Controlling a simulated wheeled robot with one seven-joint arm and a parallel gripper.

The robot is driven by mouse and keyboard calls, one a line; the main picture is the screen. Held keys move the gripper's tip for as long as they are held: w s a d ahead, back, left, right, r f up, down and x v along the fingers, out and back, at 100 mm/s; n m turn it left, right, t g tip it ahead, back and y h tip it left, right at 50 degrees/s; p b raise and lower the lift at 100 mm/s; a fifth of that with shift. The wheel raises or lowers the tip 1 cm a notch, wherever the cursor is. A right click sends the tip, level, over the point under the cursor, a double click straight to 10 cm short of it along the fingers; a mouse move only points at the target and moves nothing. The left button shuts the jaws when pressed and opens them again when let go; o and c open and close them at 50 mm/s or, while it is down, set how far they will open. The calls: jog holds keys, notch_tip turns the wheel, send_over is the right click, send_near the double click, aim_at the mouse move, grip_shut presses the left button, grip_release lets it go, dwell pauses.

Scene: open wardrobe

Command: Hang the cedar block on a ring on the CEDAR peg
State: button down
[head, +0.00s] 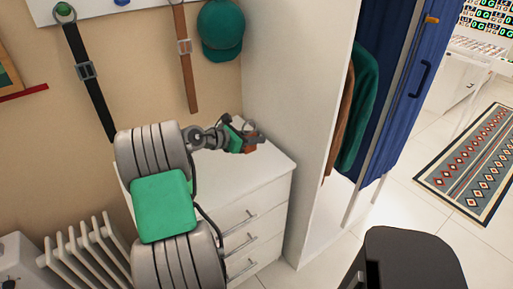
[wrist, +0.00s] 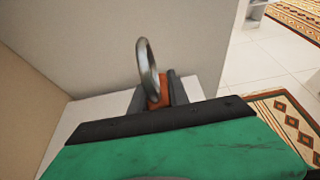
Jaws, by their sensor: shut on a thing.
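My gripper (head: 255,139) is shut on the cedar block (head: 250,150), a small reddish-brown piece, above the white chest of drawers. In the wrist view the block (wrist: 164,92) shows orange-brown between the two dark fingers. Its grey metal ring (wrist: 146,62) stands up at the fingers and looks free of any peg. The white peg rail (head: 95,10) crosses the top left of the head view, with a green peg (head: 64,9) and a blue peg (head: 122,2) in sight. I cannot see a CEDAR label; the rail's upper part is cut off.
A black belt (head: 88,80), a brown belt (head: 186,65) and a green cap (head: 221,30) hang on the wall. The white wardrobe side panel (head: 300,100) rises right of the chest of drawers (head: 265,185). A white radiator (head: 85,250) stands lower left.

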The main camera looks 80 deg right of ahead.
jog(key=d+f, duration=0.2)
jog(key=f, duration=0.1)
jog(key=d+f, duration=0.2)
jog(key=shift+f, duration=0.2)
notch_tip(320, 180, down, 2)
jog(key=shift+w+f+p, duration=0.1)
jog(key=shift+w+p, duration=0.05)
jog(key=shift+p, duration=0.45)
jog(key=shift+a, duration=0.1)
jog(key=shift+f, duration=0.1)
jog(key=shift+f, duration=0.1)
jog(key=c, duration=1.3)
grip_release()
jog(key=shift+o, duration=0.2)
jog(key=shift+f+b, duration=0.1)
jog(key=shift+b, duration=0.2)
